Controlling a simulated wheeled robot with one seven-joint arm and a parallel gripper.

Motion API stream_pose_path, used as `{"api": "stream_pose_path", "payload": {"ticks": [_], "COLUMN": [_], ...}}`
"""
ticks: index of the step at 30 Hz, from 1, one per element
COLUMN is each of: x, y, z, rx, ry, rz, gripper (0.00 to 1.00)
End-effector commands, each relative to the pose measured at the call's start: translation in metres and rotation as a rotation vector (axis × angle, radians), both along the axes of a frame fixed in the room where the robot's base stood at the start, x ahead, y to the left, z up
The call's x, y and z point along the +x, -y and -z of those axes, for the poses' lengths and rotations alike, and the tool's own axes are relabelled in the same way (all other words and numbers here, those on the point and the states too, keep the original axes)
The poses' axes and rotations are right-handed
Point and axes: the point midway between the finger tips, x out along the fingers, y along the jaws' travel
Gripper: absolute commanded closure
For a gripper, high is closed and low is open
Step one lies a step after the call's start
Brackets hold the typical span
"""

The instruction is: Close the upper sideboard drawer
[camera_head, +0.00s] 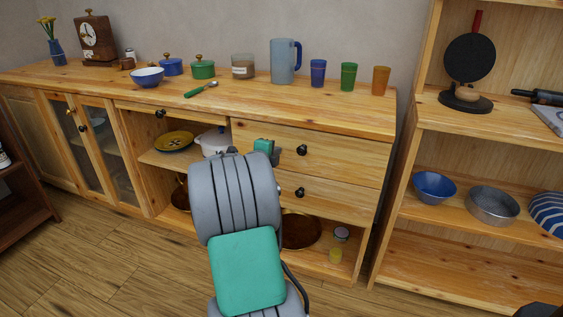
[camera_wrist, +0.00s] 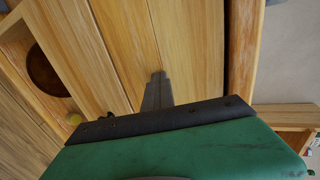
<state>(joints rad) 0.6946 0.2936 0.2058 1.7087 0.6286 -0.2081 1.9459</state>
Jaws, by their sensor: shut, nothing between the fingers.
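The upper drawer (camera_head: 345,155) is in the right part of the wooden sideboard (camera_head: 330,108), with a dark round knob (camera_head: 302,150). In the head view its front looks nearly in line with the sideboard; I cannot tell how far it stands out. In the wrist view the drawer front (camera_wrist: 190,50) is seen turned sideways, with a dark band between it and the top board. My gripper (camera_wrist: 157,76) is shut and empty, its fingertips in front of the drawer fronts. I cannot tell if they touch. In the head view my arm hides the fingertips.
Below is a lower drawer (camera_head: 340,200) with its own knob. Cups, a blue pitcher (camera_head: 285,62) and pots stand on the sideboard top. A tall open shelf (camera_head: 480,245) stands close on the right. Open compartments lie left of and below the drawers. Wooden floor shows in front.

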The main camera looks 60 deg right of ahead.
Motion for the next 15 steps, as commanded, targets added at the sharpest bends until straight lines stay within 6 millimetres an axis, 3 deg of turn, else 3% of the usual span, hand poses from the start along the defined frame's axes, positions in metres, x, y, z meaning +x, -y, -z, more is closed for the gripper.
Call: {"api": "stream_pose_path", "payload": {"ticks": [11,15], "x": [0.007,0.005], "y": [0.002,-0.01], "z": [-0.005,-0.003], "rx": [-0.011,-0.013], "ry": [0.01,0.011], "rz": [-0.012,-0.013], "gripper": [1.0,1.0]}}
